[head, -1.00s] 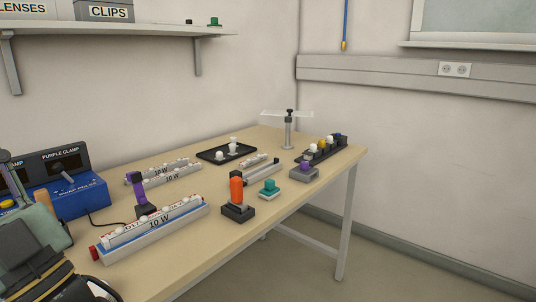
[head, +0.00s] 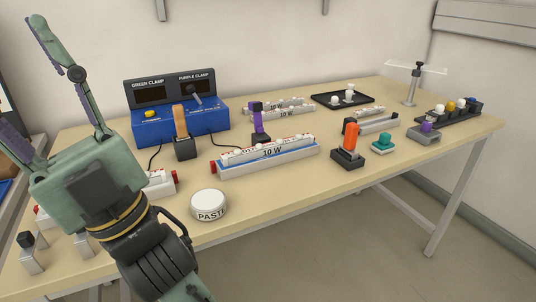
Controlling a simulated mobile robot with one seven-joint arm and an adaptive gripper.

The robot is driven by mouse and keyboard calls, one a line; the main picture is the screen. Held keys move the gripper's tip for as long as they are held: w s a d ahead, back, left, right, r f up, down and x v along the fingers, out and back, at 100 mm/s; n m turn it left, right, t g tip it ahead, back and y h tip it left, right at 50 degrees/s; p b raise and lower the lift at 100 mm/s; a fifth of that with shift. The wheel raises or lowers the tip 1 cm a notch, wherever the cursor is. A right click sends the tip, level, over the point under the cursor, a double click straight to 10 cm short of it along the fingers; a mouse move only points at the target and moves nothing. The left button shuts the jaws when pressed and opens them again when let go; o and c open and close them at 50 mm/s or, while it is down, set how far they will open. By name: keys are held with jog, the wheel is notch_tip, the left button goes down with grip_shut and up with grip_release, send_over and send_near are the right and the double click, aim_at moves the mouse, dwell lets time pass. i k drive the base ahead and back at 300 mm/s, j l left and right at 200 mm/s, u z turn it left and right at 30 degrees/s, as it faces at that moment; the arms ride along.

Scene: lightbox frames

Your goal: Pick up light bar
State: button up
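A white light bar (head: 272,150) marked "10 W", with small white domes on top, lies in a blue and white holder (head: 270,168) with a red end, mid-table. Two more "10 W" light bars (head: 282,109) lie side by side farther back. My gripper (head: 25,65) is at the left of the head view, raised in front of the table, with its two green fingers spread wide and nothing visible between them. It is well left of the bars. My gripper and wrist partly hide another white piece with a red end (head: 163,184).
A blue power unit (head: 190,121) labelled green clamp and purple clamp stands at the back left. A paste tub (head: 209,207), orange-handled (head: 351,139) and purple (head: 258,121) clamps, a teal piece (head: 382,143) and a black tray (head: 343,100) stand around. The front right tabletop is clear.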

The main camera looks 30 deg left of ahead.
aim_at(239, 155)
jog(key=l+u, duration=0.6)
jog(key=i, duration=0.9)
